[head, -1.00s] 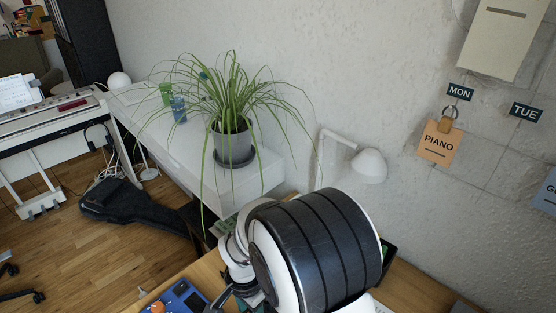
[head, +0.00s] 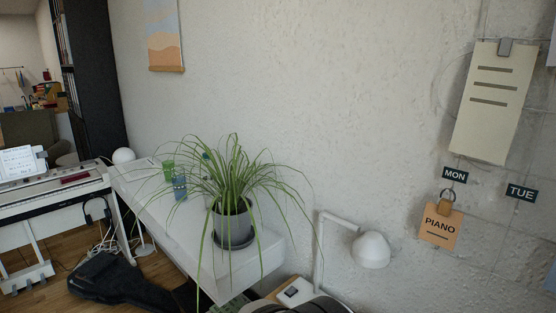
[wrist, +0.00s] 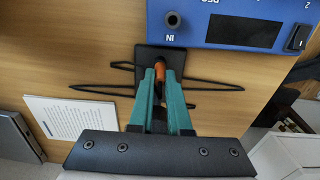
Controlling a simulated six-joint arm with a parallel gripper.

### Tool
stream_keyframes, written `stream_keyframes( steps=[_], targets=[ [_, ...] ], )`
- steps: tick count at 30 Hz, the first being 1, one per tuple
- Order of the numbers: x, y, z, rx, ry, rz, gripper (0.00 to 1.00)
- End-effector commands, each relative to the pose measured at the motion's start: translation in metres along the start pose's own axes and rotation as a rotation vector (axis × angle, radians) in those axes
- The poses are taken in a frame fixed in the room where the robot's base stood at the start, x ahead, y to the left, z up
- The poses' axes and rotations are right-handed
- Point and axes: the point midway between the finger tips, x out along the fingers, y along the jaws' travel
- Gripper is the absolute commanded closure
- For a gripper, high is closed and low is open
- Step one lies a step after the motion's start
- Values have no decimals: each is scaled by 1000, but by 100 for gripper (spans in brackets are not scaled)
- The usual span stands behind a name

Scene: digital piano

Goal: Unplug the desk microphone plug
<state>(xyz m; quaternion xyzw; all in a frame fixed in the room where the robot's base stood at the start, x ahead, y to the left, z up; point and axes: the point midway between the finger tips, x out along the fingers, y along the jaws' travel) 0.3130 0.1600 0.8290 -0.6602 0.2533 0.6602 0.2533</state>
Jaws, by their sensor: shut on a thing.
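In the wrist view my gripper (wrist: 160,75), with two teal fingers, is shut on an orange plug (wrist: 160,66). Only a small part of the plug shows between the fingertips; the rest is hidden by the fingers. The fingers are over a black square piece (wrist: 145,52) on the wooden table, from which thin black cable loops spread to both sides. I cannot tell whether the plug touches this piece. A blue box (wrist: 262,10) is just beyond, with a round black jack (wrist: 172,19) marked IN. The plug is apart from that jack, which looks empty. My gripper is out of the head view.
A white printed sheet (wrist: 75,118) and a grey flat object (wrist: 15,140) lie left on the table (wrist: 60,60). A PIANO tag (head: 439,225) hangs on the wall.

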Motion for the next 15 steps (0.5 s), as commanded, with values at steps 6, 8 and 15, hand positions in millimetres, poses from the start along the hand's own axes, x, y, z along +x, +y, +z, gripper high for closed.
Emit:
stream_keyframes(
  steps=[6,8,15],
  targets=[
    [-3,0,0,0,0,0,100],
    [-4,0,0,0,0,0,100],
    [-11,0,0,-1,0,-1,100]
  ],
)
